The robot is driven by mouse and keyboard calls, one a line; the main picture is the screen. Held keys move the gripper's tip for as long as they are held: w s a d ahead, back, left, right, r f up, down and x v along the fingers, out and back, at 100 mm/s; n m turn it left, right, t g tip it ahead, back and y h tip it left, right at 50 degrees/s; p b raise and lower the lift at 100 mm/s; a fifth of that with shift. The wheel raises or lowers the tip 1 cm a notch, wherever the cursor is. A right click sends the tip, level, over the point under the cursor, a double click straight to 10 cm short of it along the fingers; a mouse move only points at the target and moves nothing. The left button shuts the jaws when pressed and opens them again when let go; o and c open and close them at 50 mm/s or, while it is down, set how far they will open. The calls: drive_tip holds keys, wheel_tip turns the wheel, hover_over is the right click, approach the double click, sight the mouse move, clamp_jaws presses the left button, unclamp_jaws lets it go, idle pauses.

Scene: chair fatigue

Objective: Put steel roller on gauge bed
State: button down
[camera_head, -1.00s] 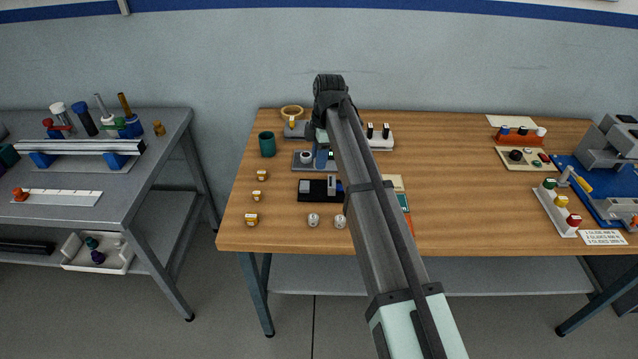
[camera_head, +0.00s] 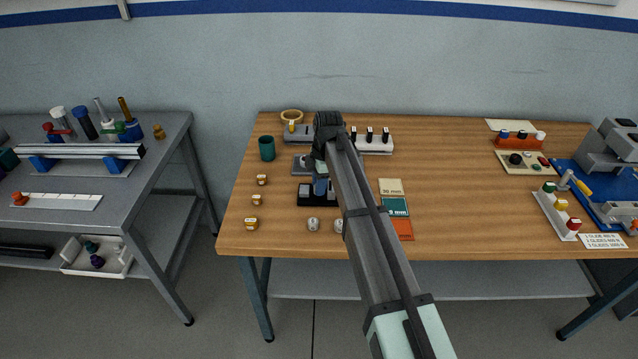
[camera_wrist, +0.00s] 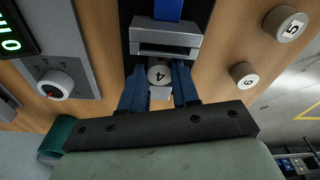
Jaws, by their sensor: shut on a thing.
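The steel roller (camera_wrist: 159,73), a pale round end marked 4, sits between the blue fingertips of my gripper (camera_wrist: 159,88) in the wrist view. My gripper is shut on it. The gauge bed, a black base with a grey block (camera_wrist: 165,40), lies right beside the roller in the wrist view; I cannot tell whether the roller touches it. In the head view my gripper (camera_head: 321,186) is over the black gauge bed (camera_head: 306,200), and my arm hides the roller and part of the bed.
Two rollers marked 5 (camera_wrist: 285,24) and 6 (camera_wrist: 244,75) stand near the bed. A readout unit with a knob (camera_wrist: 54,85) is close on its other side. Several small yellow-labelled pieces (camera_head: 257,200) lie left. Coloured cards (camera_head: 394,206) lie right. The table's middle right is clear.

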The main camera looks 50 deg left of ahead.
drive_tip(key=c, duration=0.8)
unclamp_jaws()
drive_tip(key=shift+f, duration=0.1)
drive_tip(key=r, duration=0.4)
drive_tip(key=w+r, duration=0.1)
drive_tip(key=r, duration=0.7)
drive_tip(key=shift+w+d+r, duration=0.1)
drive_tip(key=shift+w+d, duration=0.05)
drive_tip(key=shift+d, duration=0.2)
